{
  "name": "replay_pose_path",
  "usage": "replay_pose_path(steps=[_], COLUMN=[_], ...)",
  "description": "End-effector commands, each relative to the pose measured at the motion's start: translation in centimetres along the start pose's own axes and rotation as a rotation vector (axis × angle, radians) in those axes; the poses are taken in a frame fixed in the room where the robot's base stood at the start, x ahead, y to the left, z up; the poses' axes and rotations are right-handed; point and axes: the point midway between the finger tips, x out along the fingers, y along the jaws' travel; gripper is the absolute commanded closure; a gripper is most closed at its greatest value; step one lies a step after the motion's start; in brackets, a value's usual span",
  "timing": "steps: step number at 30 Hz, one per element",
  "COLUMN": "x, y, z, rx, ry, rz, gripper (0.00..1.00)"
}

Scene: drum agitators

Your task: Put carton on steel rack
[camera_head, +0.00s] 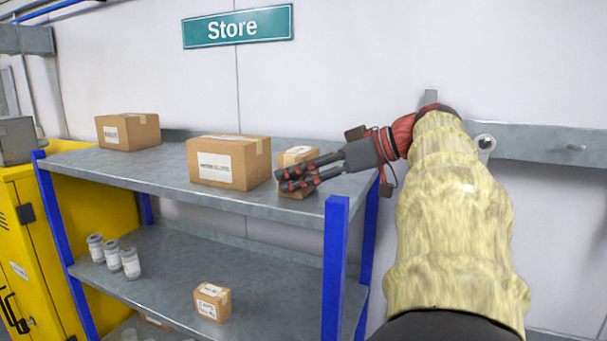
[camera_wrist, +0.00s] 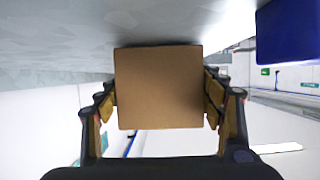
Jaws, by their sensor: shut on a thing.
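A small brown carton (camera_head: 297,157) is at the right end of the top shelf of the steel rack (camera_head: 160,174), which has blue posts. My gripper (camera_head: 298,180) reaches in from the right and is shut on this carton, with fingers along its sides. In the wrist view the carton (camera_wrist: 158,88) fills the space between the fingers, and the grey shelf surface lies close against it. I cannot tell whether the carton bears fully on the shelf. Its lower part is partly hidden by my fingers in the head view.
A larger carton (camera_head: 229,162) stands just left of the held one, and another carton (camera_head: 128,131) is at the far left of the top shelf. The lower shelf holds several jars (camera_head: 113,256) and a small carton (camera_head: 212,301). A blue post (camera_head: 335,267) rises at the front right corner.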

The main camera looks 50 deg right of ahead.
Motion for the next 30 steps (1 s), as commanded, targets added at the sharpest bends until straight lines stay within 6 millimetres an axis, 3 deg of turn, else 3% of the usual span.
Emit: replay_pose_path(steps=[10, 11, 22, 30], x=[0.14, 0.14, 0.14, 0.15], y=[-0.01, -0.01, 0.00, 0.02], z=[-0.08, -0.08, -0.05, 0.00], rx=[-0.001, -0.001, 0.000, 0.000], ry=[0.000, 0.001, 0.000, 0.000], rz=[0.000, 0.000, 0.000, 0.000], gripper=[0.63, 0.32, 0.11, 0.11])
